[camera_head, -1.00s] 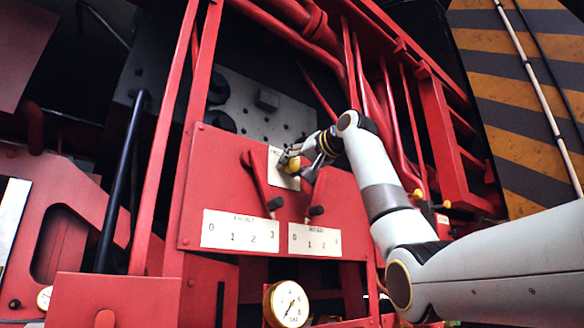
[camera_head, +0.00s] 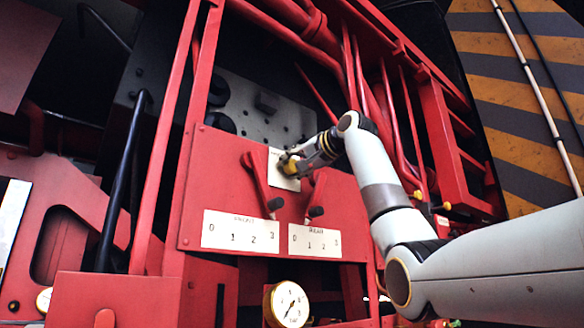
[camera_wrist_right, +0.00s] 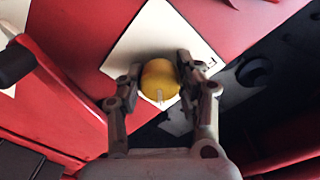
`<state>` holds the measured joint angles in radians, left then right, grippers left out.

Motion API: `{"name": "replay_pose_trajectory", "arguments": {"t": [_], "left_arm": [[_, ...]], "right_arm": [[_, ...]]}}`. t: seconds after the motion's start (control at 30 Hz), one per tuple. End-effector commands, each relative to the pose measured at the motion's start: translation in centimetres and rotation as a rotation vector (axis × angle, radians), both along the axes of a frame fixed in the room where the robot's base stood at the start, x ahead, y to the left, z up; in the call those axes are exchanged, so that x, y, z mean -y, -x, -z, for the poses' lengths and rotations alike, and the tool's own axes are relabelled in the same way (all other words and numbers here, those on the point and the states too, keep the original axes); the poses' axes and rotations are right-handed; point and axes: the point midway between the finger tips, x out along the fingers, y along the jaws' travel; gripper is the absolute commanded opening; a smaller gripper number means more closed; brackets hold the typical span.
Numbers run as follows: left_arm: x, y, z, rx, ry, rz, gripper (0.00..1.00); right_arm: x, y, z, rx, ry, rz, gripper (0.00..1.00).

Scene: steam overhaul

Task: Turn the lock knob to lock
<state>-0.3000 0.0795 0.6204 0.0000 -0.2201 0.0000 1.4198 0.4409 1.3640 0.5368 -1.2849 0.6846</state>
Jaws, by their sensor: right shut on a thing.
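The yellow round lock knob (camera_wrist_right: 160,79) sits on a white plate (camera_wrist_right: 196,45) on the red panel. My right gripper (camera_wrist_right: 159,84) has its two fingers on either side of the knob and is shut on it. A small pale mark shows on the knob's lower rim in the right wrist view. In the head view the knob (camera_head: 288,166) shows partly behind the right gripper (camera_head: 293,164), which reaches in from the right. The plate's lettering is too small or hidden to read. My left gripper is not in view.
Two red levers with black grips (camera_head: 274,204) (camera_head: 316,211) hang beside and below the plate. Below them are two numbered scales (camera_head: 240,232) (camera_head: 314,241). A round gauge (camera_head: 289,304) sits under the panel. Red pipes (camera_head: 285,40) run above.

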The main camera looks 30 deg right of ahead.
Motion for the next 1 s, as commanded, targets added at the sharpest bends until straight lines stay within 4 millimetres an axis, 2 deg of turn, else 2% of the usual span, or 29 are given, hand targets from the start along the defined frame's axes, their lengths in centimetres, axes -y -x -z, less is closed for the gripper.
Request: {"name": "replay_pose_trajectory", "arguments": {"t": [0.07,0.1,0.27,0.53,0.63,0.77,1.0], "left_arm": [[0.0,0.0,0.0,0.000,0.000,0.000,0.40],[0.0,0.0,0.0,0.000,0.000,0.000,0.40],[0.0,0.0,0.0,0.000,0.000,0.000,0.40],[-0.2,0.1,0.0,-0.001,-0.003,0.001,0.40],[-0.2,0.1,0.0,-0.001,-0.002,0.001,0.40],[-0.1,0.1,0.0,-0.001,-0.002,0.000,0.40],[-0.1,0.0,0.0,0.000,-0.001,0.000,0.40]], "right_arm": [[0.0,0.0,-0.1,0.001,-0.001,0.000,0.02],[0.0,0.0,-0.1,0.001,0.000,0.000,0.38],[0.0,0.0,-0.1,0.001,0.000,0.000,0.59],[0.0,0.1,0.0,0.001,0.001,0.001,0.59],[0.1,0.8,-0.1,0.002,0.001,0.001,0.59],[0.3,3.0,-0.2,0.004,0.004,0.003,0.59],[0.8,8.4,-0.4,0.003,0.004,0.004,0.59]]}}
